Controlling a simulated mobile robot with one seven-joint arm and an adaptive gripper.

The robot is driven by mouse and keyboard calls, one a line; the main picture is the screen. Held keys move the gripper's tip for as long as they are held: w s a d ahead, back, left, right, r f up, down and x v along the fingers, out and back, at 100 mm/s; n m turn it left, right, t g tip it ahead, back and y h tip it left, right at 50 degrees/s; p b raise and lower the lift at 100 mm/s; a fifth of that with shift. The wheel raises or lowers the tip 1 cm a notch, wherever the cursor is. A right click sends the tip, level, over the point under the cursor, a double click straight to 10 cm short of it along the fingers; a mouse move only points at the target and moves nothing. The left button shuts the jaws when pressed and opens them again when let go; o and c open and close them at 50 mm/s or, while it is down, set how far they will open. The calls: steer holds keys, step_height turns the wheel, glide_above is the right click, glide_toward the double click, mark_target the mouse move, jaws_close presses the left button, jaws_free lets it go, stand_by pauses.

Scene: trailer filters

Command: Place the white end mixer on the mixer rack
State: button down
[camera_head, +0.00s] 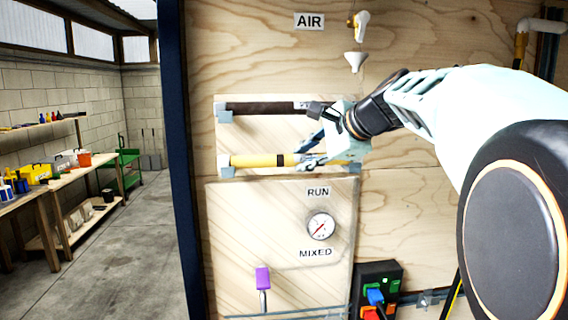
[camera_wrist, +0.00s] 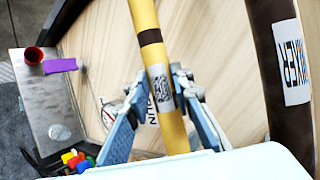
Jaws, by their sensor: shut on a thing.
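A yellow tube (camera_head: 258,160) with a dark band lies level across the lower part of the wooden rack panel (camera_head: 262,136). Its left end is at a grey bracket (camera_head: 226,166). My gripper (camera_head: 306,152) is shut around its right part. In the wrist view the yellow tube (camera_wrist: 146,18) runs between my fingers (camera_wrist: 160,76), with a printed code label on it. A dark tube (camera_head: 265,108) lies level above it; in the wrist view this dark tube (camera_wrist: 268,30) bears a white label with part of "MIXER". I cannot make out a white end on either tube.
A gauge (camera_head: 321,226) between RUN and MIXED labels is below the rack. A purple-handled part (camera_head: 263,278) and a black box with coloured sockets (camera_head: 377,288) are lower down. A white funnel-shaped part (camera_head: 355,61) hangs above. Workbenches (camera_head: 60,182) stand at left beyond clear floor.

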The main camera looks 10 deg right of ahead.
steer(key=c, duration=1.7)
jaws_free()
steer(key=shift+r, duration=0.1)
